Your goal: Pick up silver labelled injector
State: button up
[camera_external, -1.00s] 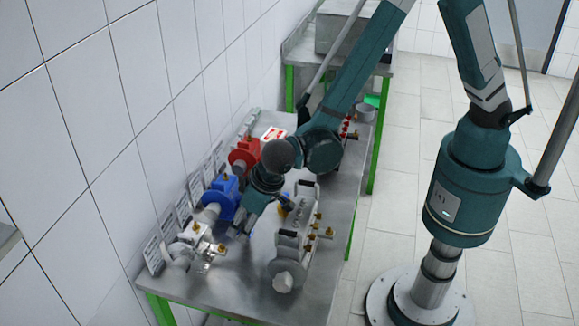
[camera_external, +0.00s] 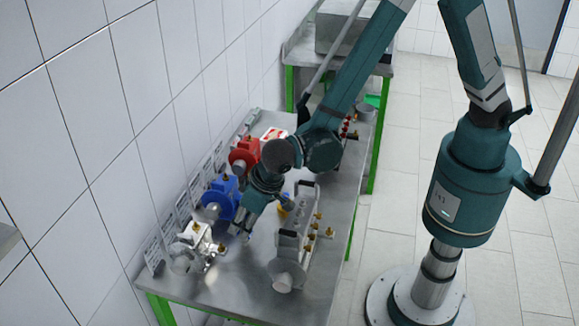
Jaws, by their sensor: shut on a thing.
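The silver labelled injector is hard to single out; small silver and brass parts lie around the silver-white pump (camera_external: 195,243) at the near left of the metal table. My gripper (camera_external: 241,236) points down just right of this pump and of the blue pump (camera_external: 221,197). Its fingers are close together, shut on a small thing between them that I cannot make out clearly. Whether this thing is clear of the table cannot be told.
A red pump (camera_external: 244,155) stands behind the blue one. A grey manifold (camera_external: 300,225) with brass fittings is to the right of my gripper. White label cards (camera_external: 153,254) line the wall. Bare table (camera_external: 230,285) lies in front.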

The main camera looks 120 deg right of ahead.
jog(key=shift+r, duration=4.95)
